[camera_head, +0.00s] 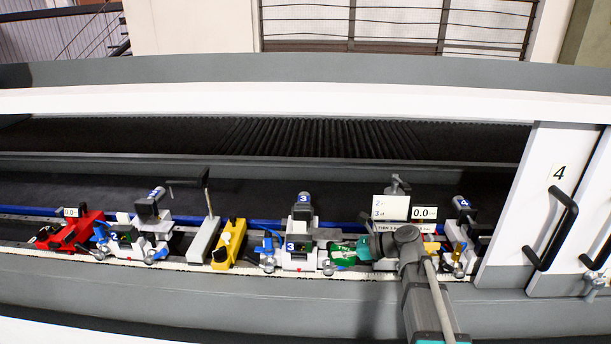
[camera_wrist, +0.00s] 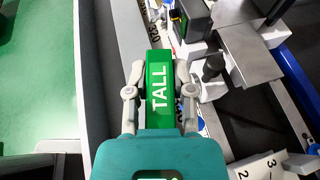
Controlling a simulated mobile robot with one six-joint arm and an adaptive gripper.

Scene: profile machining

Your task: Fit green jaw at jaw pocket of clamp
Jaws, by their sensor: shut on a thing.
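The green jaw (camera_wrist: 158,80), a block marked TALL, is between the two fingers of my gripper (camera_wrist: 157,92) in the wrist view. Both fingers are shut on its sides, and its far end sticks out beyond them. In the head view the green jaw (camera_head: 340,255) shows small, just right of the white clamp (camera_head: 299,258) marked 3. My gripper (camera_head: 359,250) is partly hidden behind my arm there. Clamp parts (camera_wrist: 206,85) stand to the right of the jaw in the wrist view. I cannot make out the jaw pocket or whether the jaw touches the clamp.
A yellow block (camera_head: 229,243), a grey bar (camera_head: 204,238) and a red unit (camera_head: 72,232) stand farther left on the rail. Another clamp (camera_head: 460,240), marked 4, stands at right, near a white door (camera_head: 548,210). A sign marked 2 and 3 (camera_head: 391,208) stands behind my arm.

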